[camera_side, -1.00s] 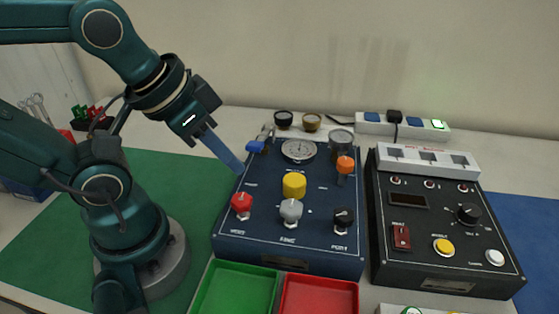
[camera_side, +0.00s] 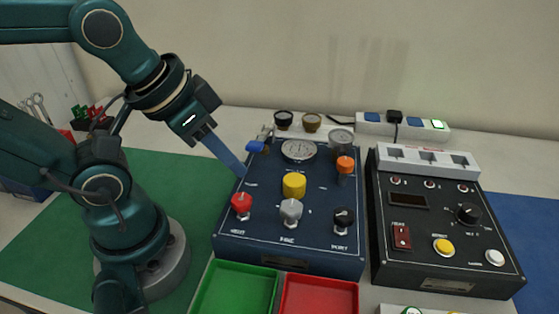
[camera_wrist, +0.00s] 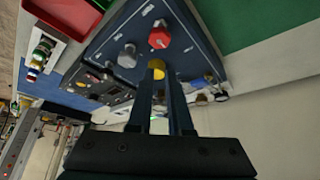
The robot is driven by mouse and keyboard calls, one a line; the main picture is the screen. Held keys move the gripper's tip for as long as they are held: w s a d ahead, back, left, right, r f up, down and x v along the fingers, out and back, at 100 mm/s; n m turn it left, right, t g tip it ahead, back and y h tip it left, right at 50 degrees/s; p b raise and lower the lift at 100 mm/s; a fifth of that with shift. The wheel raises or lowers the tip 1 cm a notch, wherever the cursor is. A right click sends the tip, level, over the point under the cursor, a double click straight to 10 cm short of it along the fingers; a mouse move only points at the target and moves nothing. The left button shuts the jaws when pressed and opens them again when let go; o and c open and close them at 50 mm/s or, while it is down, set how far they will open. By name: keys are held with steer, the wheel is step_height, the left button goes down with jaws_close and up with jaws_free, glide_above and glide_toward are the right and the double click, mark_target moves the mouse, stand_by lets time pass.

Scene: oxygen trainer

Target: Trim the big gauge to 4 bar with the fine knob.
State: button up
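The fine knob (camera_side: 290,210) is grey and stands in the front row of the dark blue panel (camera_side: 330,255), with lettering like FINE below it. It also shows in the wrist view (camera_wrist: 127,56). The big gauge (camera_side: 298,150) is a round white dial at the panel's back; its needle is too small to read. My gripper (camera_side: 240,170) points down and right at the panel's left edge, left of the fine knob and apart from it. In the wrist view my gripper (camera_wrist: 165,72) has its two blue fingers apart, with no object visibly held.
A red knob (camera_side: 241,204), a black knob (camera_side: 343,219), a yellow knob (camera_side: 294,186), an orange knob (camera_side: 345,165) and a blue lever (camera_side: 256,147) surround the fine knob. Green (camera_side: 235,290) and red (camera_side: 320,294) trays lie in front. A black box (camera_side: 440,240) stands right.

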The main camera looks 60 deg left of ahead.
steer(key=o, duration=0.5)
steer(key=shift+o, duration=0.8)
steer(key=shift+r+n, duration=0.2)
steer(key=shift+n, duration=0.4)
steer(key=w+r+n, duration=0.1)
steer(key=r+n, duration=0.1)
steer(key=n+g, duration=0.3)
steer(key=g, duration=0.2)
glide_above(291, 207)
step_height(291, 207, down, 4)
steer(key=shift+w+a+r, duration=0.1)
steer(key=shift+f+g, duration=0.3)
steer(key=shift+f, duration=2.45)
jaws_close()
